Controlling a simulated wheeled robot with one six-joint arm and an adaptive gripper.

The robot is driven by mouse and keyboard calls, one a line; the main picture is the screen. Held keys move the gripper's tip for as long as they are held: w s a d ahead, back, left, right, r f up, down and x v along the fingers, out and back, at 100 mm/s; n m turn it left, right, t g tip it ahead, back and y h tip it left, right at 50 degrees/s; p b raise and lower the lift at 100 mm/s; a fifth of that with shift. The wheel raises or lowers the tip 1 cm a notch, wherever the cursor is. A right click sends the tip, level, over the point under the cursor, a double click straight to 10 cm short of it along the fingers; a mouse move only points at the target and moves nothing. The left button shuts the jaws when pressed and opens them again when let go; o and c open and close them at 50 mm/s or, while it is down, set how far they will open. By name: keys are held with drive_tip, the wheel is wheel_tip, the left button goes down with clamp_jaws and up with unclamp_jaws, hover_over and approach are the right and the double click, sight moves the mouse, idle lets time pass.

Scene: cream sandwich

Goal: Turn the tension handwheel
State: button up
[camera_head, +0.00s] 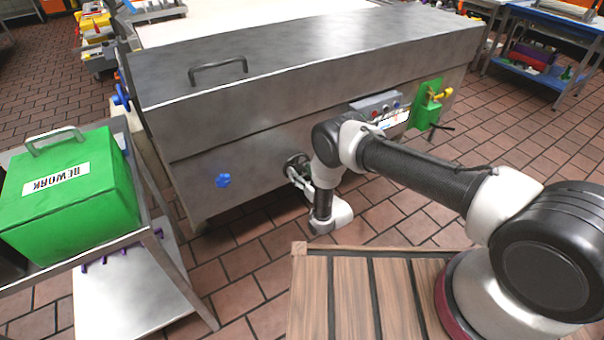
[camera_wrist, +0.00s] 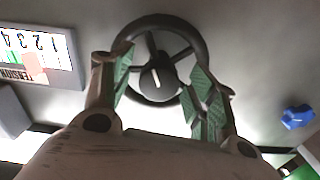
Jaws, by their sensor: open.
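The tension handwheel is a dark spoked wheel with a round hub (camera_wrist: 158,82) on the front of the steel machine. It also shows in the head view (camera_head: 292,163), partly hidden by my gripper. My gripper (camera_wrist: 163,93) is open, with its two green-padded fingers on either side of the hub, over the wheel's rim. In the head view my gripper (camera_head: 299,178) is right at the wheel. Whether the pads touch the wheel cannot be told. A TENSION scale plate (camera_wrist: 38,55) with numbers sits left of the wheel in the wrist view.
A blue knob (camera_head: 223,180) is left of the wheel on the steel machine (camera_head: 240,130). A control box (camera_head: 376,104) and a green bracket (camera_head: 427,104) are to the right. A cart with a green REWORK box (camera_head: 75,200) stands at left. Tiled floor lies below.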

drive_tip(key=c, duration=1)
drive_tip(key=shift+m, duration=0.3)
drive_tip(key=m, duration=0.3)
drive_tip(key=shift+m, duration=0.4)
drive_tip(key=m, duration=0.4)
drive_tip(key=shift+r+m, duration=0.1)
drive_tip(key=shift+m, duration=0.2)
drive_tip(key=m, duration=0.4)
drive_tip(key=shift+a, duration=0.1)
drive_tip(key=shift+r+m, duration=0.1)
drive_tip(key=shift+m, duration=1.9)
